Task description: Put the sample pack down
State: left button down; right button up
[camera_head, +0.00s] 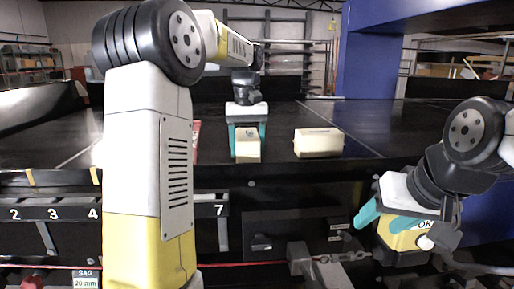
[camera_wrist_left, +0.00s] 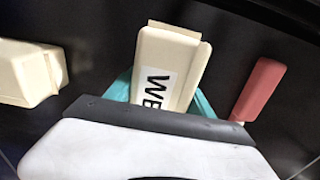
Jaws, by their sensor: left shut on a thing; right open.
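A cream sample pack (camera_head: 247,150) is between the teal fingers of my left gripper (camera_head: 247,140), over the black conveyor belt. In the left wrist view the held pack (camera_wrist_left: 168,62) shows dark letters on a white label, partly hidden by the gripper (camera_wrist_left: 160,95). I cannot tell whether its underside touches the belt. My right gripper (camera_head: 386,219) is open at the lower right, below the belt's front edge, in front of a yellow box marked OK (camera_head: 402,240).
A second cream pack (camera_head: 318,143) lies on the belt (camera_head: 375,130) right of the held one; it also shows in the left wrist view (camera_wrist_left: 28,75). A red object (camera_head: 196,142) lies on the other side (camera_wrist_left: 259,88). A blue post (camera_head: 368,60) stands behind.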

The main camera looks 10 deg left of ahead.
aim_at(247, 134)
pick_arm(q)
jog(key=shift+f, duration=0.1)
jog(key=shift+c, duration=1.8)
grip_release()
notch_tip(247, 134, up, 12)
jog(key=shift+r, duration=0.15)
